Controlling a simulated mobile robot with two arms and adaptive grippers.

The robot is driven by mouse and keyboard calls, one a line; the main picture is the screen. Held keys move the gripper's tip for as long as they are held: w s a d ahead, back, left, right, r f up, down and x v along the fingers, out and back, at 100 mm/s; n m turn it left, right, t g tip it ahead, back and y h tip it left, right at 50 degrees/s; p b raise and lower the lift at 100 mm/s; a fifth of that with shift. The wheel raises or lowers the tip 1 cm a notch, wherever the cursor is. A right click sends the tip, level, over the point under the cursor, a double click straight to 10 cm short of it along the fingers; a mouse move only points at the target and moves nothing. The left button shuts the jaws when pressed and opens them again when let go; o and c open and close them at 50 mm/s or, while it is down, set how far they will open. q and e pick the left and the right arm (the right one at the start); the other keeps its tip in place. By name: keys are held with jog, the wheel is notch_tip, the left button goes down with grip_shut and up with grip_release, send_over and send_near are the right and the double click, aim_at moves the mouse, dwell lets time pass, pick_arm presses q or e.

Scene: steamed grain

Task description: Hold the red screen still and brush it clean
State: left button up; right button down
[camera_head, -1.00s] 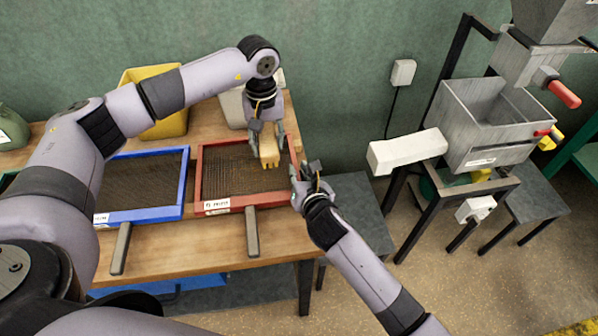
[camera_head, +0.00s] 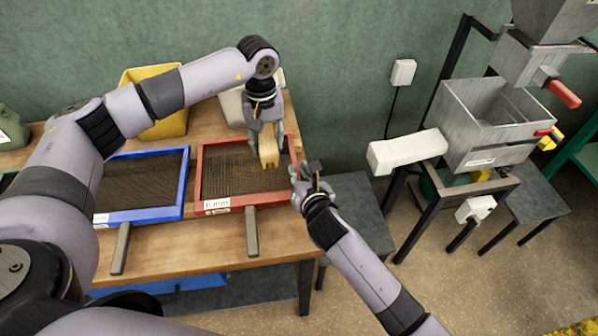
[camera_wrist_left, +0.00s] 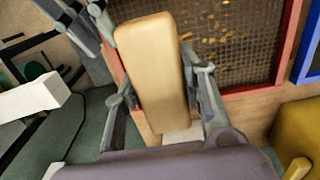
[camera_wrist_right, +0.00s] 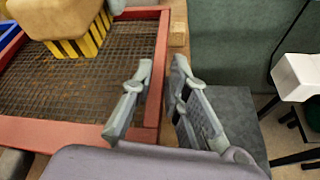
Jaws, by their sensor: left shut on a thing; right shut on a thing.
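The red screen (camera_head: 231,203) lies on the wooden table, a red frame around a dark mesh with a pale label on its front edge. Golden bits show on the mesh (camera_wrist_left: 238,38) in the left wrist view. My left gripper (camera_head: 265,137) is shut on a pale wooden brush (camera_head: 268,153) over the screen's right part. The brush block (camera_wrist_left: 152,65) fills the middle of the left wrist view, and its yellow bristles (camera_wrist_right: 88,42) show in the right wrist view, at the mesh. My right gripper (camera_head: 303,173) is shut on the screen's right rim (camera_wrist_right: 153,112).
A blue-framed screen (camera_head: 186,180) lies to the left. A yellow bin (camera_head: 172,126) and a pale container (camera_head: 233,106) stand behind. Dark handle-like bars (camera_head: 252,232) jut at the table front. A metal machine (camera_head: 487,120) stands to the right.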

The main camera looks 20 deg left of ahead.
aim_at(256, 178)
pick_arm(q)
jog(key=shift+s+a+f, duration=0.3)
jog(key=shift+s+a, duration=1.5)
jog(key=shift+s+a+f, duration=0.35)
jog(key=shift+s+a, duration=1.4)
jog(key=shift+a, duration=0.05)
jog(key=shift+s+a+f, duration=0.3)
jog(key=shift+s+a, duration=1.5)
jog(key=shift+f, duration=0.7)
jog(key=shift+f, duration=0.8)
jog(key=shift+w+d+r, duration=0.1)
jog(key=shift+w+d, duration=0.4)
jog(key=shift+d, duration=0.3)
jog(key=shift+w+d, duration=0.45)
jog(key=shift+d, duration=0.35)
jog(key=shift+w+d+f, duration=0.1)
jog(key=shift+w+d, duration=0.5)
jog(key=shift+d, duration=0.45)
jog(key=shift+w+d+f, duration=0.1)
jog(key=shift+w+d, duration=0.5)
jog(key=shift+d, duration=0.4)
jog(key=shift+w+d, duration=0.6)
jog(key=shift+d, duration=0.45)
